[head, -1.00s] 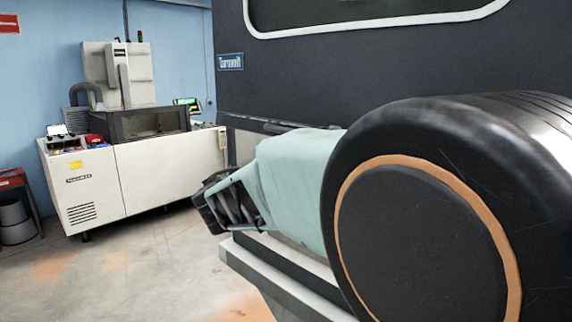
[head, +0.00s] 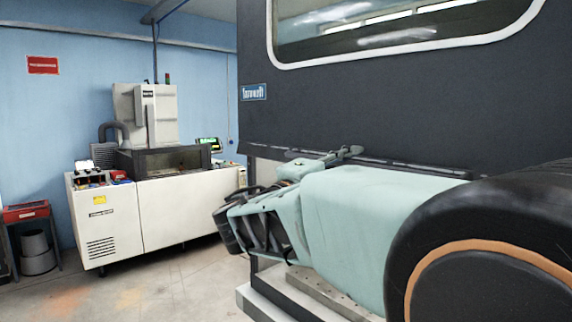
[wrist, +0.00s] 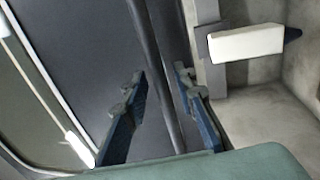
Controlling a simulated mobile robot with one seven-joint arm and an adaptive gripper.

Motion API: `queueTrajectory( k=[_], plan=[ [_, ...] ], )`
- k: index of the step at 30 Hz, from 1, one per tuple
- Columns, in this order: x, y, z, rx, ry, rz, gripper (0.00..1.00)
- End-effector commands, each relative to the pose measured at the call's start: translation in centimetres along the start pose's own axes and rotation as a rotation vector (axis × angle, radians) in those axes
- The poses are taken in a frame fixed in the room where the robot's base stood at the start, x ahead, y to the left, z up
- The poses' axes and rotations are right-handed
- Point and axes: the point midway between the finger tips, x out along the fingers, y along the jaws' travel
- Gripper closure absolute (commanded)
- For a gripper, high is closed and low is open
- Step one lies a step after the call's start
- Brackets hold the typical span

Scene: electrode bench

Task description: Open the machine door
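The machine is a large dark grey cabinet with a window framed in white; its dark front panel (head: 350,110) fills the right of the head view. A long dark bar (head: 410,166) runs along the panel's lower edge. My gripper (head: 238,222) is beside the panel's lower left part, beyond my pale green forearm. In the wrist view, my gripper's (wrist: 158,84) blue fingers are apart. A dark rod (wrist: 150,45) passes through the space between them in the picture, alongside the dark panel (wrist: 85,60). I cannot tell whether a finger touches the rod.
A white machine (head: 185,205) stands at the back left, with clear floor (head: 150,292) in front. A pale ledge (head: 265,303) juts out below my arm.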

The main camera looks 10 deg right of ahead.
Motion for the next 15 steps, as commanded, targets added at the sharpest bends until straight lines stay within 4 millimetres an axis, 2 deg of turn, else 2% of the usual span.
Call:
queueTrajectory(
  k=[9, 11, 15],
  plan=[
    [-0.3, -0.1, -0.1, -0.001, 0.001, -0.002, 0.73],
    [-0.8, -0.1, -0.1, -0.001, 0.003, -0.003, 0.73],
    [-3.0, -0.1, -0.1, 0.000, 0.005, -0.002, 0.73]
  ],
)
